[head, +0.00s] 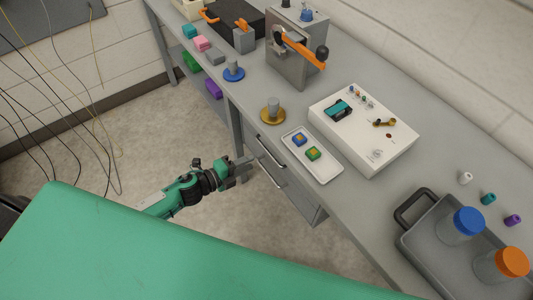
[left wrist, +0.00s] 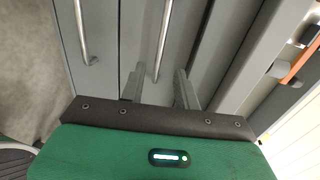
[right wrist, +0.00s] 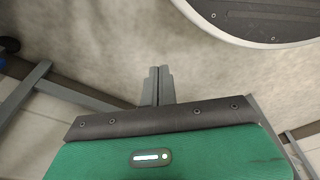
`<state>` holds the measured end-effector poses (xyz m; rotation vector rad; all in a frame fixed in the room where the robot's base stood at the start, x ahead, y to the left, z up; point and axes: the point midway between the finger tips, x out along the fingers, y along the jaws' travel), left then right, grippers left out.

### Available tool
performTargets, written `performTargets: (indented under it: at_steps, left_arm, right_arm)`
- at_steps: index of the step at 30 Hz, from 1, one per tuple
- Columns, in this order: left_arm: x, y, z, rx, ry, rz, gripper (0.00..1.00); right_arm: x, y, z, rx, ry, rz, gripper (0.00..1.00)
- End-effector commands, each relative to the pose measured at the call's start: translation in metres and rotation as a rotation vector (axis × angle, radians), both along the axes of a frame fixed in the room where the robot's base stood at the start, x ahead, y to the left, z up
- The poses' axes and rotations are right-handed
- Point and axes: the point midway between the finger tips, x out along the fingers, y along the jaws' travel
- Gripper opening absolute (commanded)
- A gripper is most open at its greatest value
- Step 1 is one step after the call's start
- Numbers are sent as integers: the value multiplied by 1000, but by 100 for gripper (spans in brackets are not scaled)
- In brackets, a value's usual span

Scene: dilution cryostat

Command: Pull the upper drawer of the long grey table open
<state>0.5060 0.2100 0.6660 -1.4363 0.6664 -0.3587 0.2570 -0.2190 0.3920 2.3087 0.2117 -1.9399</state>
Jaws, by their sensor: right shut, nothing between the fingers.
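The long grey table (head: 365,205) runs diagonally across the head view, with a drawer unit under it. The upper drawer's bar handle (head: 271,153) sits just below the tabletop; it also shows in the left wrist view (left wrist: 163,40). The lower drawer's handle (head: 270,173) is beneath it and shows at the left in the left wrist view (left wrist: 85,35). My left gripper (head: 250,169) is open in front of the drawers. In the left wrist view its fingers (left wrist: 160,86) point at the drawer fronts, with the upper handle lined up between them; contact is unclear. My right gripper (right wrist: 157,70) is shut and empty over the floor.
On the tabletop near the drawers are a white tray (head: 325,170) with two small blocks, a gold-based weight (head: 272,112) and a white instrument box (head: 345,140). A grey tray with lidded jars (head: 462,222) stands at right. The floor before the drawers is clear.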

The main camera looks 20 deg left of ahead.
Motion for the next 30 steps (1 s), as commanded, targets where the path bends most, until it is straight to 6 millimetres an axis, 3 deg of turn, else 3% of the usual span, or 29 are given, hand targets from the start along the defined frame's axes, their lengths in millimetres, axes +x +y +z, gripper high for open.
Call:
performTargets:
  at_steps: [12, 26, 27, 30]
  left_arm:
    - [52, -40, -13, -2, 0, 1, 32]
    - [62, -49, -17, -1, 1, 1, 32]
    - [62, -49, -17, -1, 1, 1, 30]
    - [62, -49, -17, -1, 1, 1, 10]
  right_arm:
    - [-5, -3, -10, -3, -3, 2, 0]
    - [-7, -3, -12, -4, 1, 3, 0]
    - [-7, -3, -12, -4, 1, 3, 0]
    - [-7, -3, -12, -4, 1, 3, 0]
